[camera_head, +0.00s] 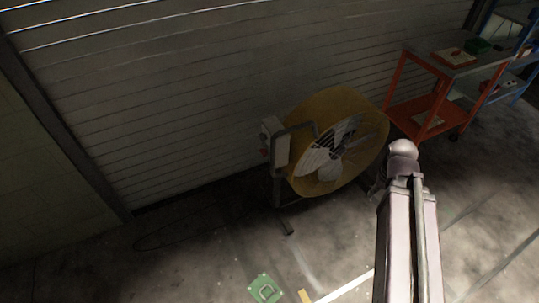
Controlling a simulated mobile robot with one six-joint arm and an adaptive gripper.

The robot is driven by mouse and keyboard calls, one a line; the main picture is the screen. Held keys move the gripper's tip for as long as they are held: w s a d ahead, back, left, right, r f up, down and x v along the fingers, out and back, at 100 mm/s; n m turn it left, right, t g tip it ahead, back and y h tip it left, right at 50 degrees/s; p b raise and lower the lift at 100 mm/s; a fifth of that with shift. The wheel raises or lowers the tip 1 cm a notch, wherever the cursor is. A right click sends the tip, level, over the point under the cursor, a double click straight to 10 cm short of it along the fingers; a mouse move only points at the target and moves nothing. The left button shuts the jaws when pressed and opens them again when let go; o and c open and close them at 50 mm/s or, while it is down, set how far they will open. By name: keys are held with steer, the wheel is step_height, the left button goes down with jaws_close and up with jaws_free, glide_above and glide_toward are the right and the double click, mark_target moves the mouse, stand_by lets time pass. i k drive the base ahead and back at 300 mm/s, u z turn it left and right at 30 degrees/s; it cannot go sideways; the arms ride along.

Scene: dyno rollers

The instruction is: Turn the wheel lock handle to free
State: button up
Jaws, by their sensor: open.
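I cannot make out a wheel lock handle in the head view. My gripper is not in this view. A pale grey bar-like part with a rounded knob at its top rises from the bottom edge at the right, close to the camera. I cannot tell whether it belongs to me.
A yellow drum fan (307,101) on a stand with a grey control box (275,144) is in the middle. A red cart (417,112) stands at the back right before blue shelving. A roller shutter (190,110) closes the back. A green plate (262,287) lies on the floor.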

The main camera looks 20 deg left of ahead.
mark_target(264, 150)
steer(key=z, duration=0.2)
steer(key=k, duration=0.6)
steer(key=u, duration=0.95)
steer(key=i, duration=1)
steer(key=u, duration=0.05)
